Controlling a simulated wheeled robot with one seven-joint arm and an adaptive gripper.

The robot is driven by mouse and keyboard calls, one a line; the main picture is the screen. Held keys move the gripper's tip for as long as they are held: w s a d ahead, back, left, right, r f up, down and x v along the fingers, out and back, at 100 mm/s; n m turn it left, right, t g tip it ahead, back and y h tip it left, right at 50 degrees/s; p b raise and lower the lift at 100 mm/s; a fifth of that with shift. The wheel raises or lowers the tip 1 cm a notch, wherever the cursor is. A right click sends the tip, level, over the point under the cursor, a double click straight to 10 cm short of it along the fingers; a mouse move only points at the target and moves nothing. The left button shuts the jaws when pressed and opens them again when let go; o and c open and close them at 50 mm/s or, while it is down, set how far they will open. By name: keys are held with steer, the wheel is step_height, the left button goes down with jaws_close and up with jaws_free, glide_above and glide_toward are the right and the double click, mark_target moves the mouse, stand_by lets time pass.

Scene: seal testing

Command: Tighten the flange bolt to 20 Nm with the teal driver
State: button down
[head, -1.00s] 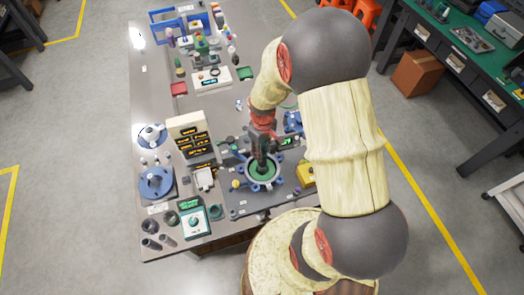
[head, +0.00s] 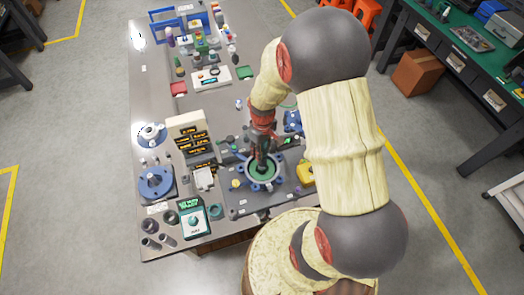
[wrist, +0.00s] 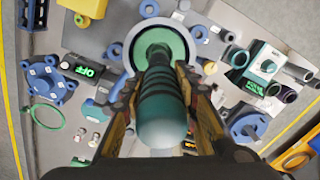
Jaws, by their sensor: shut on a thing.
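In the wrist view my gripper (wrist: 158,88) is shut on the teal driver (wrist: 162,122), one finger on each side of its ribbed handle. The driver points away from the camera into the flange, a round rim (wrist: 129,50) with a green inside. In the head view my gripper (head: 262,148) is over the blue flange (head: 245,178) with its green centre (head: 262,171). The flange bolt is hidden behind the driver and gripper, so I cannot tell whether the driver's tip is seated on it.
A dark box reading OFF (wrist: 85,70) stands beside the flange. A teal device with a dial (head: 194,222) and a blue flanged part (head: 156,184) are at the bench's front left. A beige display unit (head: 187,122) stands left of the flange. A yellow device (head: 306,172) is close right.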

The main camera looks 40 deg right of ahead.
steer(key=shift+f+b, duration=0.65)
steer(key=shift+f, duration=0.3)
stand_by(1.6)
steer(key=shift+r, duration=0.1)
steer(key=shift+r+p, duration=1.75)
steer(key=shift+r, duration=0.65)
